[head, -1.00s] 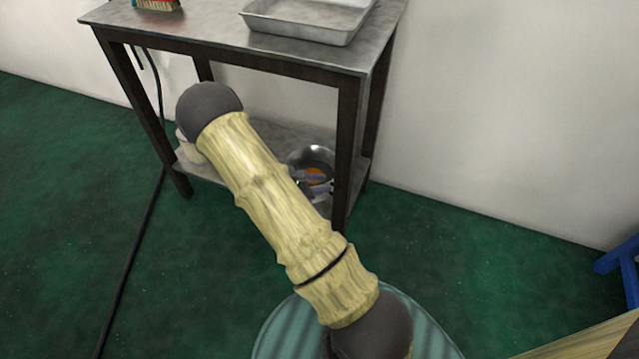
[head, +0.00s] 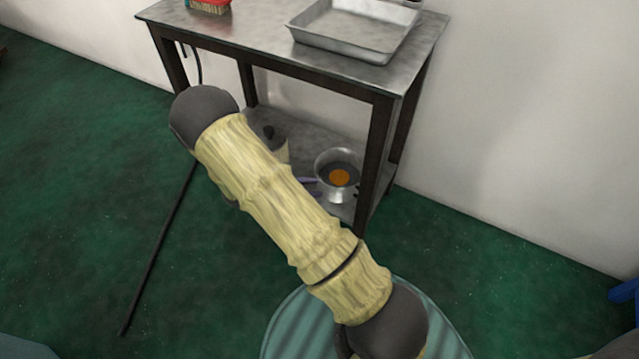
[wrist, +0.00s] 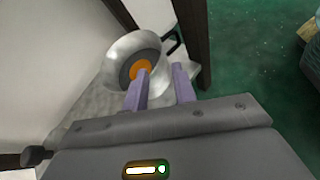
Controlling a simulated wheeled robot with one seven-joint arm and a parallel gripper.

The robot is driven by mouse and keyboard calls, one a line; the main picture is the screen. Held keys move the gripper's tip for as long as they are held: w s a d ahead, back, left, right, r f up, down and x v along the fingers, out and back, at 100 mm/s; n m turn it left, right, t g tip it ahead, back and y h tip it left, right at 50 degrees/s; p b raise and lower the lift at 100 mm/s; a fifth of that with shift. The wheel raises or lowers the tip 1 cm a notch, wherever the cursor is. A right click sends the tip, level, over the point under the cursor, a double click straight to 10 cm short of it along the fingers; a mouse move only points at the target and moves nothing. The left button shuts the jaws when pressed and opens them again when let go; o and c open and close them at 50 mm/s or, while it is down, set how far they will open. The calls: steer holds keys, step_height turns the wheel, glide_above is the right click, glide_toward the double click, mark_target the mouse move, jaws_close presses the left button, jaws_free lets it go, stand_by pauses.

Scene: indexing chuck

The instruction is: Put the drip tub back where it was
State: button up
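The drip tub (head: 322,164) looks like a round, shiny metal bowl with a dark inside and an orange patch at its bottom. It appears to stand upright on the lower shelf (head: 290,128) of the metal table, by the front right leg. It also shows in the wrist view (wrist: 118,57), with a black handle (wrist: 174,42) at its right. My gripper (wrist: 161,70) has two purple fingers, parted with a gap between them. They overlap the tub's near side in the wrist view; I cannot tell whether they touch it. In the head view, the fingers (head: 309,181) show just left of the tub.
A metal tray (head: 355,32) and a red brush (head: 208,5) are on the tabletop. The table's leg (head: 376,160) stands close to the tub. A black cable (head: 160,250) crosses the green floor.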

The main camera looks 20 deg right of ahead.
stand_by(0.5)
steer(key=s+a+r+m+t+y, duration=0.1)
steer(key=s+a+r+m+y, duration=0.1)
steer(key=s+r+m+y, duration=0.4)
steer(key=s+a+r+m+t+y, duration=0.1)
steer(key=s+a+r+m+y, duration=0.1)
steer(key=s+r+m+y, duration=0.4)
step_height(320, 180, up, 6)
steer(key=m, duration=0.3)
steer(key=shift+s+a+r+m+t+y, duration=0.2)
steer(key=shift+s+a+m+t+y, duration=0.1)
steer(key=shift+s+a+y, duration=0.1)
steer(key=w+p+v, duration=0.3)
steer(key=p+v, duration=1)
steer(key=shift+r+p, duration=0.4)
steer(key=shift+r, duration=0.15)
steer(key=shift+f, duration=0.1)
steer(key=shift+a, duration=0.1)
